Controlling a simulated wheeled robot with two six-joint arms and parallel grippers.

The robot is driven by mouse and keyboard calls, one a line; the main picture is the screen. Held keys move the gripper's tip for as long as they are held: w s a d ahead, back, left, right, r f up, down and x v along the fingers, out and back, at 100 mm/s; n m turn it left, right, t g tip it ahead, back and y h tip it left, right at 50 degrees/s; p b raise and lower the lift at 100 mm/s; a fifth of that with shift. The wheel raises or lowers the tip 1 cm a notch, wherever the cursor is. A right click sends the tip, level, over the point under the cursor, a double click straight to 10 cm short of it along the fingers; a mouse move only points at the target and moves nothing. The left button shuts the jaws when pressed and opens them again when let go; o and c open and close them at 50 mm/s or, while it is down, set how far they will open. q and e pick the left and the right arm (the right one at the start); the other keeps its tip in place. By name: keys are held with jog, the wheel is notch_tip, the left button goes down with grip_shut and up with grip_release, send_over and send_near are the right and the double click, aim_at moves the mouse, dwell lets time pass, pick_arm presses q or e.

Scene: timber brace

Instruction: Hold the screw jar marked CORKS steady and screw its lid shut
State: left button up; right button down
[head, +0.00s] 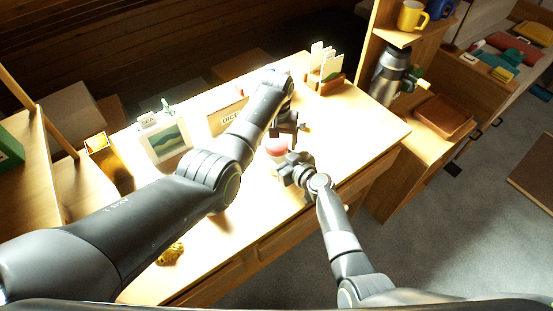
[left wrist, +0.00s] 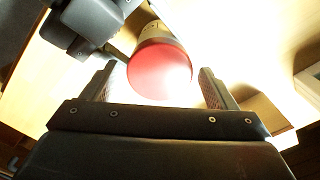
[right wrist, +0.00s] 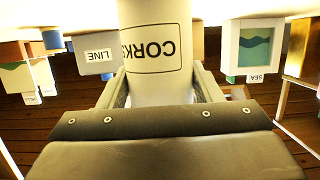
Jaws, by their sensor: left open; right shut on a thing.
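The screw jar marked CORKS (right wrist: 155,50) is pale, with its label upside down in the right wrist view. My right gripper (right wrist: 155,95) is shut on its body; in the head view this gripper (head: 290,172) is beside the jar. The red lid (head: 277,146) sits at the jar's top; whether it is fully seated I cannot tell. In the left wrist view the lid (left wrist: 160,70) lies between the spread fingers of my left gripper (left wrist: 158,88), with gaps at both sides. In the head view my left gripper (head: 288,130) is just above and beyond the lid.
A card holder (head: 330,82) is at the far end. A yellow ornament (head: 170,253) lies near the front edge. Brightly lit tabletop (head: 365,125) is free right of the jar.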

pick_arm(q)
jog(key=shift+f, duration=0.2)
jog(key=c, duration=1)
jog(key=shift+m, duration=0.8)
jog(key=o, duration=1.2)
jog(key=shift+c, duration=0.2)
